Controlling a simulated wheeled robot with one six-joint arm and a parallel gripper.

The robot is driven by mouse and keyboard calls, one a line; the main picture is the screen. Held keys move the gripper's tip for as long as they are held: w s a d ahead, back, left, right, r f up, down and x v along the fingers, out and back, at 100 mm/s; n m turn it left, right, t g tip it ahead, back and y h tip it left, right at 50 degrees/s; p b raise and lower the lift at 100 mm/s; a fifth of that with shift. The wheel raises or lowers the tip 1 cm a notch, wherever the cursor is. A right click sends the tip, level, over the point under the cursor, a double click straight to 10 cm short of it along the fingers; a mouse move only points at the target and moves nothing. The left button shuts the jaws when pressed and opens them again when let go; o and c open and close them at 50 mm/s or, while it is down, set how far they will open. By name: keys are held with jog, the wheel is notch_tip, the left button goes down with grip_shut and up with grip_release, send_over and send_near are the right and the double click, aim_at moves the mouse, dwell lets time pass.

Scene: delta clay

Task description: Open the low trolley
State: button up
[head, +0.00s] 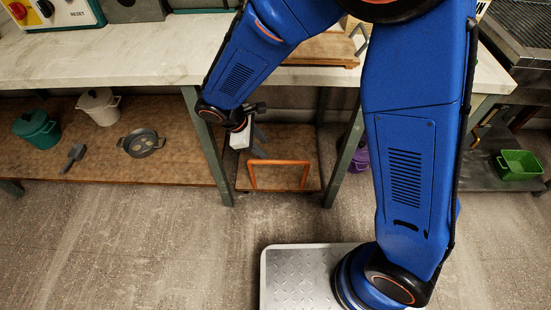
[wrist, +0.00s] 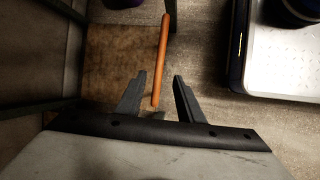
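The low trolley (head: 290,142) stands on the floor under the workbench, with a brown wooden deck and an orange bar handle (head: 280,162) at its front. In the wrist view the handle (wrist: 162,60) runs lengthwise, and the brown deck (wrist: 115,60) lies to its left. My gripper (head: 257,143) is over the left part of the trolley, near the handle's left end. In the wrist view my gripper (wrist: 158,95) is open, with the handle's near end appearing between the two fingers. I cannot tell whether the fingers are level with the bar or above it.
Green bench legs (head: 207,150) stand close on both sides of the trolley. A lower shelf (head: 110,172) on the left holds pots and a pan. A purple pot (head: 358,158) is right of the trolley, partly hidden. The floor (head: 180,250) in front is clear.

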aim_at(277, 161)
jog(key=x, duration=1.1)
jog(key=shift+f, duration=0.2)
grip_shut()
